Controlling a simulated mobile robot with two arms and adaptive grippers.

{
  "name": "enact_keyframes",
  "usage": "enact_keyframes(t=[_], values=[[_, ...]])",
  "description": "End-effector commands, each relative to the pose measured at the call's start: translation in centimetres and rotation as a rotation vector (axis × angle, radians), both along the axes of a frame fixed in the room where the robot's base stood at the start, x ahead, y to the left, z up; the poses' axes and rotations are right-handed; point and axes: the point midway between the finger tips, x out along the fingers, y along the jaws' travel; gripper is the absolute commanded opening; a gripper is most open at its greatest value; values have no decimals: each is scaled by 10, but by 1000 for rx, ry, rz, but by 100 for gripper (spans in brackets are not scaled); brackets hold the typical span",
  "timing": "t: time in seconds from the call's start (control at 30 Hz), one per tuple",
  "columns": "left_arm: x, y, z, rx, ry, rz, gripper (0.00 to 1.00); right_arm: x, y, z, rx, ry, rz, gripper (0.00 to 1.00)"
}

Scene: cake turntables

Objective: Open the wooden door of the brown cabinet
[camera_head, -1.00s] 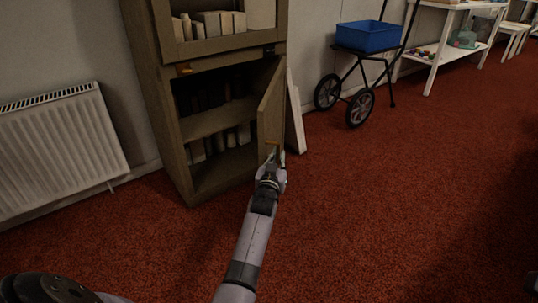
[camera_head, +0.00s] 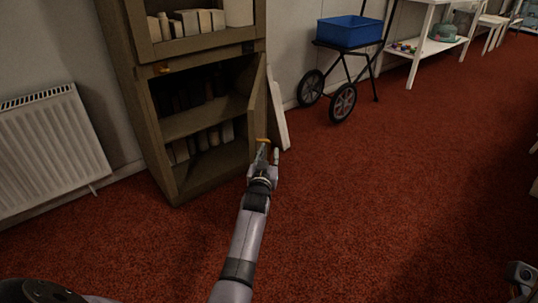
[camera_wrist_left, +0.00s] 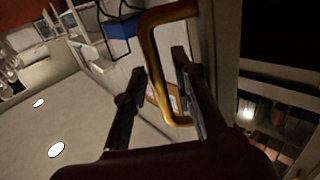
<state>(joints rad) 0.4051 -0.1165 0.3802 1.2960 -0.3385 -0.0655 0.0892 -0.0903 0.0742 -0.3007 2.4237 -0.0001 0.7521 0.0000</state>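The brown cabinet (camera_head: 150,130) stands against the wall. Its lower wooden door (camera_head: 257,105) is swung wide open and shows almost edge-on, hinged on the right. The brass handle (camera_head: 263,140) is near the door's lower free edge. My left gripper (camera_head: 268,156) is at this handle. In the left wrist view the handle (camera_wrist_left: 154,62) shows large between the two spread fingers of the left gripper (camera_wrist_left: 159,66), with gaps beside it. A grey part, perhaps of my right arm, shows at the lower right corner of the head view; no fingers can be made out.
The open compartment holds books on its shelves. A white panel (camera_head: 279,115) leans on the wall behind the door. A black trolley with a blue box (camera_head: 348,32) stands further right, before a white shelf table (camera_head: 410,55). A radiator (camera_head: 45,145) is at left. Red carpet is clear in front.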

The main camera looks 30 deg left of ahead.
Motion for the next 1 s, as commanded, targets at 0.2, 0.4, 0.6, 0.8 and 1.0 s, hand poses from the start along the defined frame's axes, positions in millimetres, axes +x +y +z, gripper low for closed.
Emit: enact_keyframes(t=[0.2,0.4,0.6,0.8,1.0], values=[[0,-1,-1,-1,1,-1,30,0,0,0,0,0,0,40],[-4,-2,-1,0,1,-1,30,-1,0,0,-2,0,-1,40],[-28,-11,-2,-2,2,-1,30,-1,0,0,-1,0,-1,40],[-57,-20,-2,-2,2,-1,30,0,0,0,-1,0,-1,40],[-70,-25,-1,-1,1,-1,30,0,0,0,-1,0,-1,40]])
